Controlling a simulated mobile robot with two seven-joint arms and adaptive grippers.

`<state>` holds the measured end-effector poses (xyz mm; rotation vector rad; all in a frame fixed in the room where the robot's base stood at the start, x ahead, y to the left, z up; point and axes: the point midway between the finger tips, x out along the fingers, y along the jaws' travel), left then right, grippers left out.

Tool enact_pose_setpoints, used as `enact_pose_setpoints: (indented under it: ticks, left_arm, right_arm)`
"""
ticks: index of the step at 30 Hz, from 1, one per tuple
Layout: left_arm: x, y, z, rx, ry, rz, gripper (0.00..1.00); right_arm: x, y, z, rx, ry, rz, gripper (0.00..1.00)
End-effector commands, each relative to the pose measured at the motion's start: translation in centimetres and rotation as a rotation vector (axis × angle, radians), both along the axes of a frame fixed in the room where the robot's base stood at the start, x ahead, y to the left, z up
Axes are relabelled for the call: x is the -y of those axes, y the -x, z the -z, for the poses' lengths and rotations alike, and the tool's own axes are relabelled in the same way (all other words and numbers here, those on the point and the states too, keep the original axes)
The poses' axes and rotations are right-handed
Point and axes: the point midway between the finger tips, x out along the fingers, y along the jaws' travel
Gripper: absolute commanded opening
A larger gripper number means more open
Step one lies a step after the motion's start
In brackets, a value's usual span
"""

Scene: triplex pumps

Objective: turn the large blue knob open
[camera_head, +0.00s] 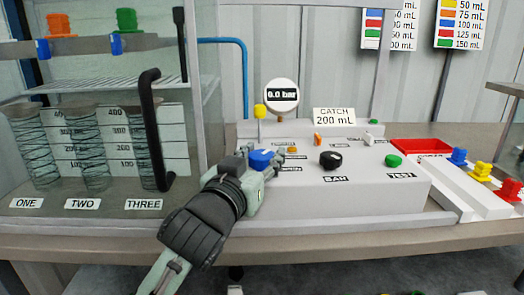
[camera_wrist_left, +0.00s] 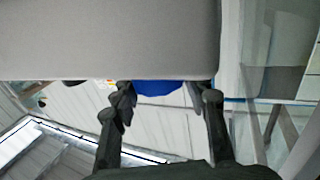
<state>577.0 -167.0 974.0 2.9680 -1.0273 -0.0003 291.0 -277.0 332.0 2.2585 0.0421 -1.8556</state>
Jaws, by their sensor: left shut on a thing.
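The large blue knob (camera_head: 261,159) is on the left part of the grey console (camera_head: 345,190). My left gripper (camera_head: 258,168) reaches it from the front left and is shut on it, with the fingers hiding part of the knob and its label. In the left wrist view the blue knob (camera_wrist_left: 158,88) shows between the two dark fingers (camera_wrist_left: 160,97), against the grey console side. The knob's angle cannot be read. My right gripper is not in view.
A black knob (camera_head: 331,160), a green button (camera_head: 393,160) and a yellow-topped post (camera_head: 260,111) are nearby on the console. The gauge (camera_head: 282,95) reads 0.0 bar. A glass cabinet with a black handle (camera_head: 152,130) stands left. A red tray (camera_head: 421,146) lies right.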

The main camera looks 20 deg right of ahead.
Motion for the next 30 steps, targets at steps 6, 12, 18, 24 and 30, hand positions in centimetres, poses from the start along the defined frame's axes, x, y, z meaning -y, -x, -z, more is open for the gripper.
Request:
enact_pose_setpoints:
  ticks: [6,12,18,24,30]
  left_arm:
    - [-0.09,-0.08,0.02,0.001,-0.002,0.042,0.15]
    - [-0.04,-0.06,0.00,0.002,-0.001,0.050,0.15]
    - [-0.04,-0.07,0.01,0.001,-0.002,0.050,0.15]
    - [-0.02,-0.05,0.01,0.001,-0.002,0.049,0.66]
    - [-0.01,-0.04,0.02,0.001,-0.001,0.050,0.66]
  right_arm:
    - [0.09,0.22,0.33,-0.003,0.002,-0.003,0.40]
    - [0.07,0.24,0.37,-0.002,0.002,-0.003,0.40]
    - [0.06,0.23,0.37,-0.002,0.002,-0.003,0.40]
    - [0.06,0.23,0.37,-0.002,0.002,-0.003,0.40]
    - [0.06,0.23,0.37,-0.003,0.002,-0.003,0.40]
